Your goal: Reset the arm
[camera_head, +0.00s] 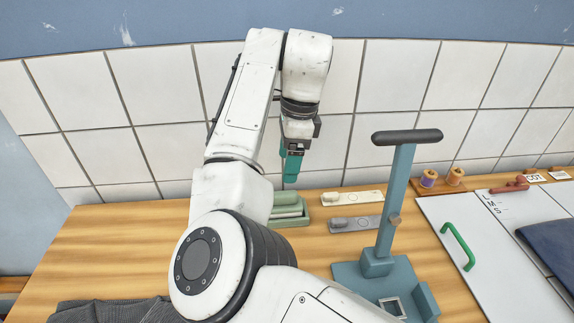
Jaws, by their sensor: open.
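My white arm fills the middle of the head view, bent up and over the wooden table (110,250). My gripper (291,172) hangs at its end, pointing down in front of the tiled wall. Its fingers are teal and open, but the gap between them hardly shows from this side. No held object is visible. The fingertips appear above or behind the green box-like item (290,212); I cannot tell the exact distance.
A blue stand with a dark crossbar (406,136) rises right of my arm. A pale board with a green handle (457,246) lies farther right, near thread spools (428,179). Two small plates (355,224) lie behind the stand. Dark grey cloth (105,311) is front left.

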